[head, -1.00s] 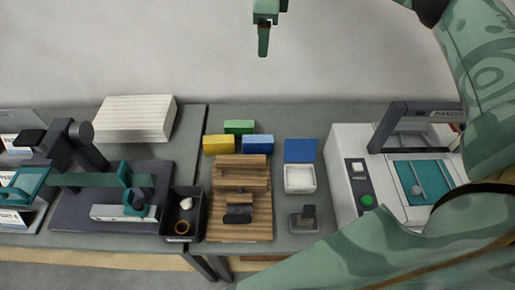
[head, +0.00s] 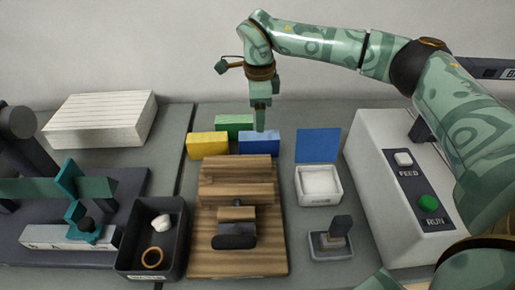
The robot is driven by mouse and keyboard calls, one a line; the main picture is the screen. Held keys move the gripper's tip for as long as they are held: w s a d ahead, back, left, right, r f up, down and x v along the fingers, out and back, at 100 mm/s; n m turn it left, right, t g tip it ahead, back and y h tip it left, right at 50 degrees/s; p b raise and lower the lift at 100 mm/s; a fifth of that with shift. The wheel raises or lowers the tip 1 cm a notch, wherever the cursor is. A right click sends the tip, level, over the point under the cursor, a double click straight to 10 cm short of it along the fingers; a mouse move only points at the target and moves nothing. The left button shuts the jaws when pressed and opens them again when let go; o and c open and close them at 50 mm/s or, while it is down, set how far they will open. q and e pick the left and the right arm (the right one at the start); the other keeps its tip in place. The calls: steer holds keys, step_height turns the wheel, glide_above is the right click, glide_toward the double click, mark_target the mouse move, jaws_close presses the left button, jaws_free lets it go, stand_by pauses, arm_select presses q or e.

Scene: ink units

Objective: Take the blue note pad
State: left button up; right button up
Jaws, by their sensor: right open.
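The blue note pad (head: 262,145) is a small blue block at the back of the table, behind the wooden rack. It stands beside a yellow pad (head: 208,146) and a green pad (head: 234,122). My right gripper (head: 260,129) points down at the blue pad's upper edge, in front of part of it. It is open with nothing seen in it. Whether its fingers touch the pad, I cannot tell. My left gripper is not in view.
A wooden stepped rack (head: 238,187) stands in front of the pads. A white box with an open blue lid (head: 318,145) is to the right, with a stamp (head: 338,236) nearer. A dark bin (head: 128,240) and a machine with buttons (head: 375,150) flank these.

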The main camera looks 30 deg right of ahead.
mark_target(259, 135)
step_height(259, 135, down, 11)
steer(key=b, duration=0.2)
steer(key=shift+r+b, duration=0.1)
steer(key=shift+b, duration=0.3)
steer(key=shift+r, duration=0.1)
steer(key=c, duration=1.1)
